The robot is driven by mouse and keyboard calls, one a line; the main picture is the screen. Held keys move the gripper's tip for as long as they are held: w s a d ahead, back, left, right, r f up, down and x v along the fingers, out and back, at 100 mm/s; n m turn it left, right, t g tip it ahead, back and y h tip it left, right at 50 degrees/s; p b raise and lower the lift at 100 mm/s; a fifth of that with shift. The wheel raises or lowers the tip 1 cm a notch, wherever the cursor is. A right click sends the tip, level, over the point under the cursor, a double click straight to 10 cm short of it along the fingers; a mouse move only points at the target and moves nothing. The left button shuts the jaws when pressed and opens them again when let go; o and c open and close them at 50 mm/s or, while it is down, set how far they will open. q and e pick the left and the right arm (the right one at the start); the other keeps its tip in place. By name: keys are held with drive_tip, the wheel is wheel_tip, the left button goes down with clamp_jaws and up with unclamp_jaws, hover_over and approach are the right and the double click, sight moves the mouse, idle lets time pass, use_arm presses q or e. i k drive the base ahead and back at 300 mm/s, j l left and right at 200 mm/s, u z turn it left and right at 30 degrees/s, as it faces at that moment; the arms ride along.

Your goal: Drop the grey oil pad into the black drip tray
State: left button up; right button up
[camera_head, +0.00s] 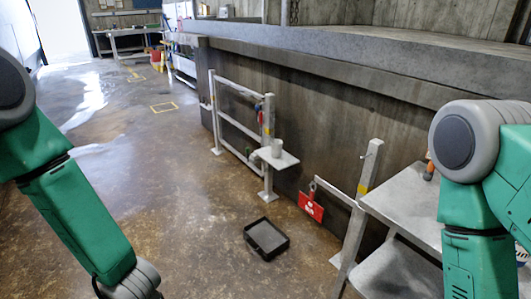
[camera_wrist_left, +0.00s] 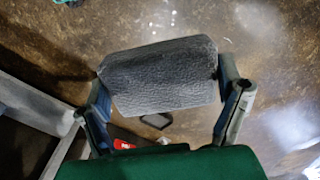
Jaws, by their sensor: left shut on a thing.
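The grey oil pad (camera_wrist_left: 160,78) is a textured, slightly bent sheet in the left wrist view. My left gripper (camera_wrist_left: 163,70) is shut on it, with a finger at each side, and holds it above the floor. The left gripper is below the head view, where only my left arm shows. The black drip tray (camera_head: 255,247) lies on the floor in the lower middle of the head view, with a grey inside. In the left wrist view the tray (camera_wrist_left: 160,128) shows small beyond the pad's lower edge, partly covered. My right gripper is out of view.
A white rail (camera_head: 240,126) with a small shelf (camera_head: 280,160) and cup stands behind the tray. A red sign (camera_head: 311,207) hangs right of the tray, and a grey table (camera_head: 405,205) stands further right. The brown floor left of the tray is clear.

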sight(264, 237)
drive_tip(key=i+z, duration=0.2)
drive_tip(key=z, duration=0.2)
drive_tip(key=i+j+z, duration=0.2)
drive_tip(key=z, duration=0.15)
drive_tip(key=i+j+z, duration=0.1)
drive_tip(key=i+j, duration=0.65)
drive_tip(key=i+j+z, duration=0.15)
drive_tip(key=i+j, duration=0.25)
drive_tip(key=j, duration=0.15)
drive_tip(key=i+j, duration=0.3)
drive_tip(key=j, duration=0.2)
drive_tip(key=i+j+z, duration=0.15)
drive_tip(key=i+j, duration=0.2)
drive_tip(key=j, duration=0.15)
